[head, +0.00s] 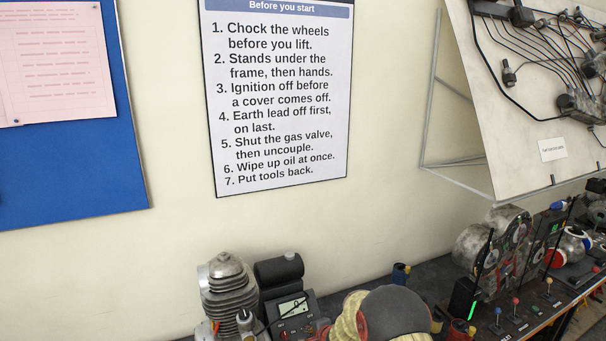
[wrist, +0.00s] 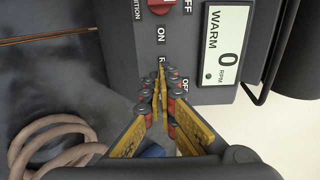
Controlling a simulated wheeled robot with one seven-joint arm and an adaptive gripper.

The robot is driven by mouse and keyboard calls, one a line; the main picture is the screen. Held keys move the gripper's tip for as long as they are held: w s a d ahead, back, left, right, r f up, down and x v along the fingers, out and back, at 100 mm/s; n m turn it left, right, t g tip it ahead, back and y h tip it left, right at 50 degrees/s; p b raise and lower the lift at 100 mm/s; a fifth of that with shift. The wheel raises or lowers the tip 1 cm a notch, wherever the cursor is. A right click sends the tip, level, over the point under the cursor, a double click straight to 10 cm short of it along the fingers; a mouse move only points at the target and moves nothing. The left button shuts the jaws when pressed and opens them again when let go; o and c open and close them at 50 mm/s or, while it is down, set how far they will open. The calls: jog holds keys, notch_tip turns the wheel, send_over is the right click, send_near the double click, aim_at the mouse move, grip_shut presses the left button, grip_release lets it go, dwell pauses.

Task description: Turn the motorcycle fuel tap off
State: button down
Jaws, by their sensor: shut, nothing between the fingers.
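In the wrist view my gripper (wrist: 160,70) is shut and empty, its yellow fingers together at the tips, in front of a dark grey control panel (wrist: 117,42). The tips lie below an ON mark and cover part of a label that starts with F. An OFF mark shows just right of the fingers. The fuel tap itself cannot be made out; the fingers hide that part of the panel. Whether the tips touch the panel I cannot tell.
A red ignition knob (wrist: 160,5) sits above the fingertips, and an RPM display (wrist: 222,45) reading WARM 0 is to their right. A beige coiled hose (wrist: 45,145) lies at lower left. A finned engine cylinder (head: 226,287) stands left of the unit in the head view.

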jog(key=shift+s+a, duration=0.15)
jog(key=shift+a, duration=0.05)
jog(key=p+v, duration=0.4)
jog(key=v, duration=0.2)
jog(key=shift+a, duration=0.1)
dwell(0.3)
